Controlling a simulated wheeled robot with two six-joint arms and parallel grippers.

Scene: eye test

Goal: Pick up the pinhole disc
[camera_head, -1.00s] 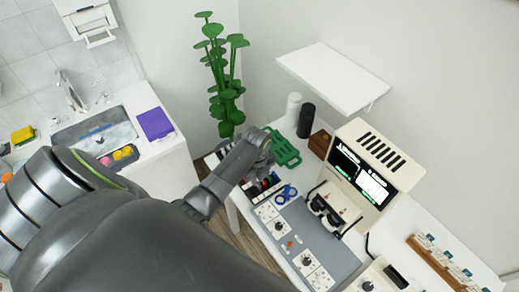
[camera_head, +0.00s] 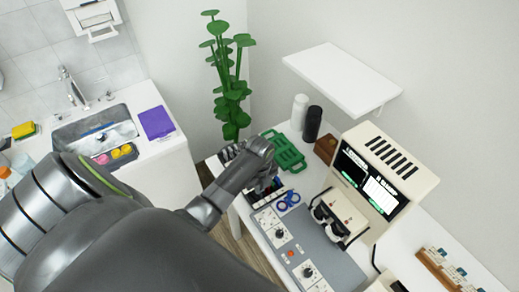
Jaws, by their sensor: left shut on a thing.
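My left arm reaches in from the lower left. Its gripper (camera_head: 262,186) points down over the dark lens rack (camera_head: 280,194) at the left end of the instrument table. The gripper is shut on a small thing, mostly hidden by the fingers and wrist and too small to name. I cannot make out the pinhole disc for certain. A blue double-ringed object (camera_head: 288,201) lies just right of the gripper. My right gripper is not in view.
A green tray (camera_head: 284,152), black bottle (camera_head: 312,123), white bottle (camera_head: 299,112) and brown box (camera_head: 325,148) stand behind the gripper. A leafy plant (camera_head: 231,85) is behind.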

